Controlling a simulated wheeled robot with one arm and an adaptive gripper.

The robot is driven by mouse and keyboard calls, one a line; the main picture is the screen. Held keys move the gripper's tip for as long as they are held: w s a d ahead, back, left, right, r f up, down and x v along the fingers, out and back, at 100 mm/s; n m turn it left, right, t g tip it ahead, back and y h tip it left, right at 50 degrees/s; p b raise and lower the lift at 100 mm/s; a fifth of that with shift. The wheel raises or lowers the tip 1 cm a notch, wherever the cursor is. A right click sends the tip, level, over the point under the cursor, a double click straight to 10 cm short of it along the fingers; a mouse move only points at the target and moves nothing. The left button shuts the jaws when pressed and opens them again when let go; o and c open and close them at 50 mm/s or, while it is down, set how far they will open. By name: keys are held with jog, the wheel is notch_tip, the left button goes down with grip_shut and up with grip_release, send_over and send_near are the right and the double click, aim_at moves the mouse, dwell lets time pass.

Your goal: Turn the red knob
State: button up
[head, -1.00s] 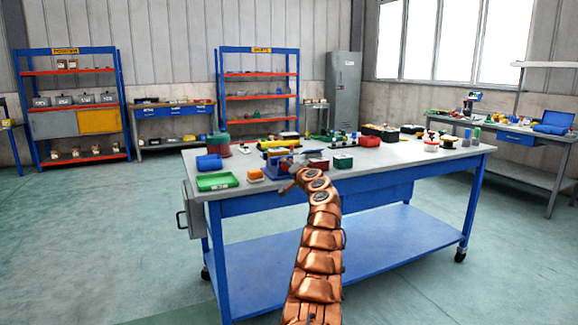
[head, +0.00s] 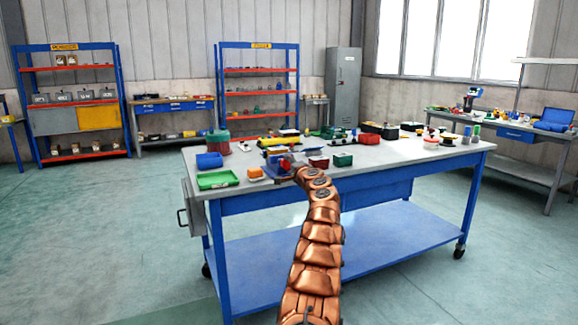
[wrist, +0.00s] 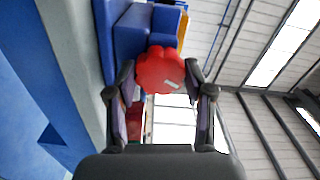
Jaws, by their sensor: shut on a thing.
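The red knob (wrist: 160,71) has a lobed, flower-like rim with a small pale mark on its face. In the wrist view it sits between the fingertips of my gripper (wrist: 160,95), which is shut on it. Behind the knob is a blue block-like body (wrist: 131,35). In the head view my copper arm reaches over the near edge of the workbench (head: 390,157). There the knob (head: 285,163) is a small red spot at the arm's end, and the fingers are too small to make out.
A green tray (head: 218,180), an orange-and-white block (head: 255,172) and a blue bin (head: 209,161) lie left of my arm. A red box (head: 318,162) and a green box (head: 343,160) stand close on its right. The bench's right front is clear.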

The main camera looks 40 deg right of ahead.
jog(key=shift+r, duration=0.1)
jog(key=o, duration=1.2)
jog(key=shift+c, duration=0.2)
jog(key=shift+s, duration=0.15)
